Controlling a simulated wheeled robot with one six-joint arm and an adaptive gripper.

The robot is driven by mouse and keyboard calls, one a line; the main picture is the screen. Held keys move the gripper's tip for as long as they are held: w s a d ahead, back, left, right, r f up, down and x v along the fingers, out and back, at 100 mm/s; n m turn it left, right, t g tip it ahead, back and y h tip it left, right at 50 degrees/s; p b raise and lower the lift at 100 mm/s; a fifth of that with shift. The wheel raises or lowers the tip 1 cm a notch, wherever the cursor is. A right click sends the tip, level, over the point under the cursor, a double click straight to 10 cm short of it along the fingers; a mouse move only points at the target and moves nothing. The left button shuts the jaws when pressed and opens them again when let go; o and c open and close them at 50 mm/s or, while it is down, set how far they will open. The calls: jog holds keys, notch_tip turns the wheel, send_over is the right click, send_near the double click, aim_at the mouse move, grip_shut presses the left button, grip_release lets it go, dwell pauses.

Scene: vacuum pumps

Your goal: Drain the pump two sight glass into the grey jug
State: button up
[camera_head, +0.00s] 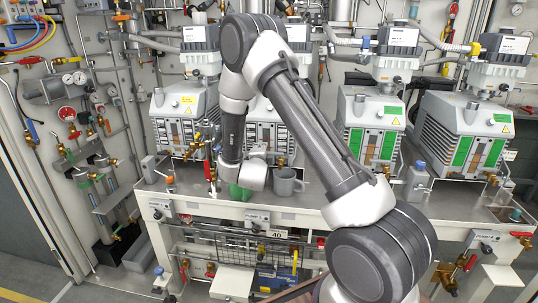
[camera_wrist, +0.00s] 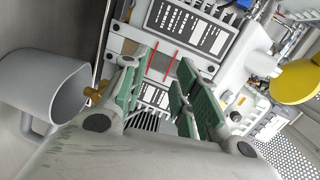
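Pump two (camera_head: 268,128) is the second pump from the left, partly hidden behind my arm. Its front fills the middle of the wrist view, with a narrow panel crossed by two red lines (camera_wrist: 164,56), which looks like the sight glass. A brass fitting (camera_wrist: 97,92) sticks out below it. The grey jug (camera_head: 286,181) stands on the bench in front of pump two; in the wrist view the jug (camera_wrist: 38,92) is at the left, its rim close to the brass fitting. My gripper (camera_head: 241,191) is right beside the jug, with its green fingers (camera_wrist: 160,98) apart and nothing between them.
Other pumps stand on either side, including one at the left (camera_head: 187,115) and one right of my arm (camera_head: 370,130). A red-handled valve (camera_head: 208,170) rises left of my gripper. A yellow round part (camera_wrist: 295,82) shows at right.

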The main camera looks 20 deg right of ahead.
aim_at(269, 152)
notch_tip(269, 152, down, 4)
jog(key=s+d+m+h, duration=0.1)
jog(key=s+m+h, duration=0.1)
jog(key=shift+t, duration=0.3)
jog(key=x, duration=0.7)
jog(key=shift+w+d+r, duration=0.1)
jog(key=shift+w+d, duration=0.1)
jog(key=shift+d, duration=0.1)
jog(key=shift+c, duration=0.2)
grip_shut()
